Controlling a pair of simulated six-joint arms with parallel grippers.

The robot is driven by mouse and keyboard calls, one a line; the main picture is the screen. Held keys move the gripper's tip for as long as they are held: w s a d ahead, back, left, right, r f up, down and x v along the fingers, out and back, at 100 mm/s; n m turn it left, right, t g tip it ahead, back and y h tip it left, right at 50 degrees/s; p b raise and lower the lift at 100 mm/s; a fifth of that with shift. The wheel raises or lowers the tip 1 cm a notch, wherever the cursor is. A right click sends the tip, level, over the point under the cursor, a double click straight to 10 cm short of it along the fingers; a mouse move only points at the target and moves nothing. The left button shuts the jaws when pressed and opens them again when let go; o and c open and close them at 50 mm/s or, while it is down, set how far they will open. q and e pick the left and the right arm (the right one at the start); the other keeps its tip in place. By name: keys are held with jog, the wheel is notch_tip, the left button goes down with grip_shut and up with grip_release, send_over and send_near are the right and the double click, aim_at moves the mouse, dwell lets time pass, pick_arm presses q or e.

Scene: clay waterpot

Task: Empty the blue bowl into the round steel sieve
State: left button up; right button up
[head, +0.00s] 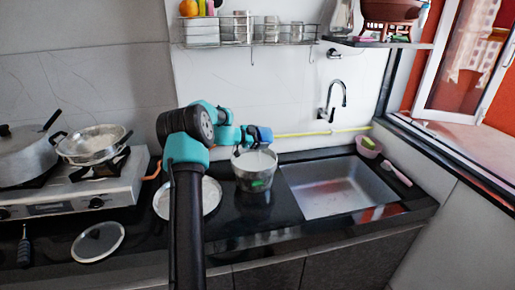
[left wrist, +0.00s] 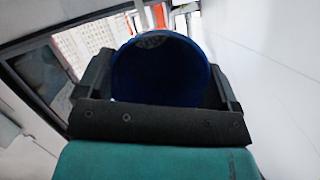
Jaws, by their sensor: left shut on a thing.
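The blue bowl (head: 265,134) is small in the head view, at the end of my left arm and above a round steel vessel (head: 256,180). My left gripper (head: 250,135) is shut on the bowl. In the left wrist view the dark blue bowl (left wrist: 160,75) sits between the two fingers of my left gripper (left wrist: 158,85). Its contents cannot be made out. The steel vessel has a pale inside and a green patch at its front. It may be the sieve, but I cannot see holes. My right gripper is not in view.
A sink (head: 340,188) lies right of the vessel, with a tap (head: 332,100) behind it. A pale round plate (head: 212,195) is partly behind my arm. A stove (head: 75,190) at left carries a pot (head: 25,155) and a steel pan (head: 92,145). A lid (head: 97,241) lies in front.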

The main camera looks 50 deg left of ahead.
aim_at(260, 129)
pick_arm(q)
jog(key=shift+s+a+t, duration=0.15)
jog(key=shift+s+t, duration=0.1)
jog(key=shift+t, duration=0.45)
dwell(0.5)
jog(key=shift+s+a+t+h, duration=0.1)
jog(key=shift+s+t+h, duration=0.15)
jog(key=shift+t, duration=0.25)
dwell(0.4)
jog(key=shift+t+h, duration=0.25)
jog(key=shift+t, duration=0.15)
jog(key=shift+w+r+g, duration=0.15)
jog(key=shift+r+g, duration=0.3)
jog(key=shift+r, duration=0.35)
jog(key=shift+w+r+g, duration=0.1)
jog(key=shift+r+g, duration=0.35)
jog(key=shift+r, duration=0.3)
jog(key=shift+w+d+y, duration=0.1)
jog(key=shift+d+y, duration=0.1)
jog(key=shift+y, duration=0.2)
